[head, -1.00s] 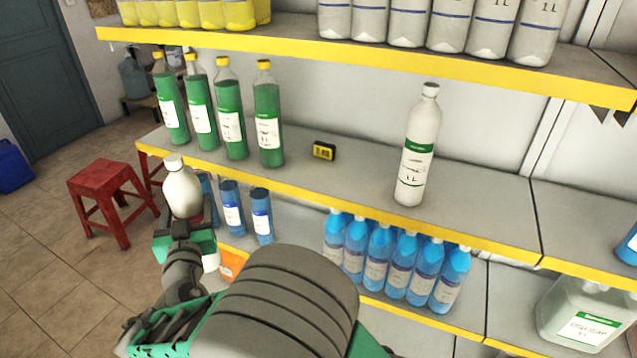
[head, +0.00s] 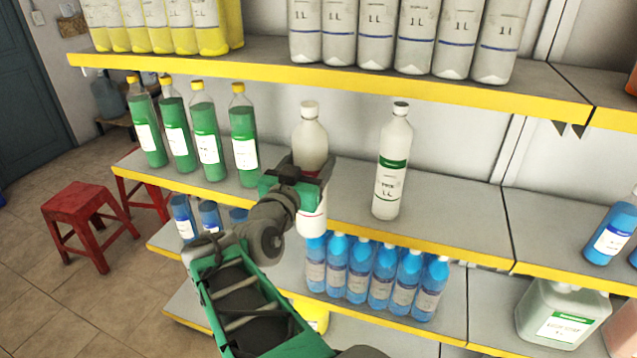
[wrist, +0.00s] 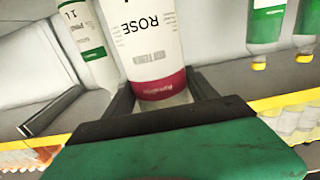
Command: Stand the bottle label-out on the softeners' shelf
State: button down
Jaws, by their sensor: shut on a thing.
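My gripper (head: 308,172) is shut on a white bottle (head: 310,138) with a pale cap. The bottle is upright, at the front of the middle shelf (head: 450,213); its lower end overlaps the yellow edge in the head view, and I cannot tell if it touches the shelf. In the wrist view the held bottle (wrist: 145,40) shows its label, reading ROSE with a red band, facing the wrist camera between the fingers. A white bottle with a green-banded label (head: 392,165) stands on the middle shelf, right of the held one and apart from it.
Several green bottles (head: 206,135) stand left on the middle shelf. Several blue bottles (head: 357,270) stand on the shelf below. White bottles (head: 416,32) fill part of the shelf above. A red stool (head: 85,220) stands left.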

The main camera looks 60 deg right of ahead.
jog(key=w+d+f+p, duration=0.1)
jog(key=d+p, duration=0.2)
jog(key=d, duration=0.5)
jog(key=w+d+f+p, duration=0.1)
jog(key=d+f+p, duration=0.1)
jog(key=d, duration=0.6)
jog(key=shift+w+p, duration=0.3)
jog(key=shift+p, duration=0.4)
jog(key=shift+f, duration=0.2)
jog(key=shift+c, duration=1.3)
grip_release()
jog(key=shift+f, duration=0.15)
